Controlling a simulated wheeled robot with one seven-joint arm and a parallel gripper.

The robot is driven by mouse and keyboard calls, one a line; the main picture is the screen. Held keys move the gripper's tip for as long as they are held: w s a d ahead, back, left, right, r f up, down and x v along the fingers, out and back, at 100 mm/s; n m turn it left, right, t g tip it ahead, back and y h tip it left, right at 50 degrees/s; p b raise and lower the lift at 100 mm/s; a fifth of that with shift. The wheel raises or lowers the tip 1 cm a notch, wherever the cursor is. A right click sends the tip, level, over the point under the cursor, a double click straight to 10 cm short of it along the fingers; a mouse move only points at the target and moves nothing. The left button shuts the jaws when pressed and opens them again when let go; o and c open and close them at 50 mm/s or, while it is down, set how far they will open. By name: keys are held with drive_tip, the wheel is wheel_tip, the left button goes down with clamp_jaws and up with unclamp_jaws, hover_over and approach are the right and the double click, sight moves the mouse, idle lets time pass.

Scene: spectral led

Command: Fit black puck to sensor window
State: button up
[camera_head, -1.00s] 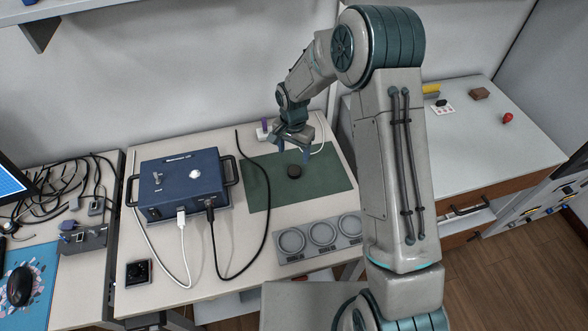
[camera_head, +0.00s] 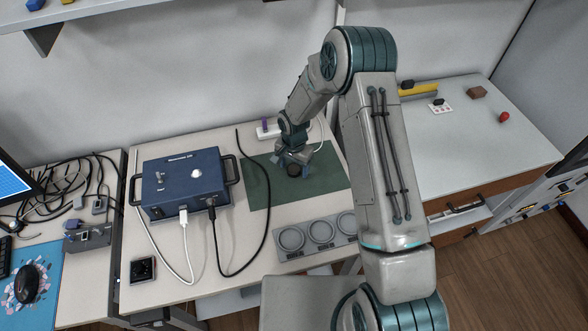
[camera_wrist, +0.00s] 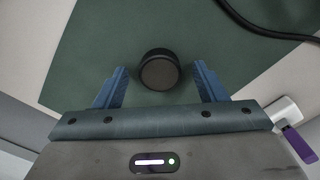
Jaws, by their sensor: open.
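The black puck (camera_head: 294,170) lies on the green mat (camera_head: 264,192). My gripper (camera_head: 293,176) is low over the mat at the puck. In the wrist view the puck (camera_wrist: 160,70) sits between the two blue fingers of my gripper (camera_wrist: 164,80), with a gap on each side. The gripper is open and holds nothing. The blue spectrometer box (camera_head: 183,180) stands left of the mat, with a round white spot (camera_head: 196,173) on its top that may be the sensor window.
A grey tray with round recesses (camera_head: 320,234) lies in front of the mat. A black cable (camera_head: 268,210) curves between box and mat, and a white cable (camera_head: 188,255) hangs in front of the box. A power strip with a purple part (camera_head: 266,130) is behind the mat.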

sight(294, 168)
drive_tip(key=c, duration=1)
drive_tip(key=shift+r, duration=0.1)
drive_tip(key=shift+r+b, duration=0.35)
drive_tip(key=shift+r, duration=0.45)
wheel_tip(294, 168, up, 2)
drive_tip(key=shift+r+b, duration=0.2)
drive_tip(key=shift+b, duration=0.2)
drive_tip(key=w+d+r+b, duration=0.2)
drive_tip(key=d+r, duration=0.5)
drive_tip(key=d, duration=0.4)
drive_tip(key=shift+w, duration=0.55)
drive_tip(key=shift+d, duration=0.1)
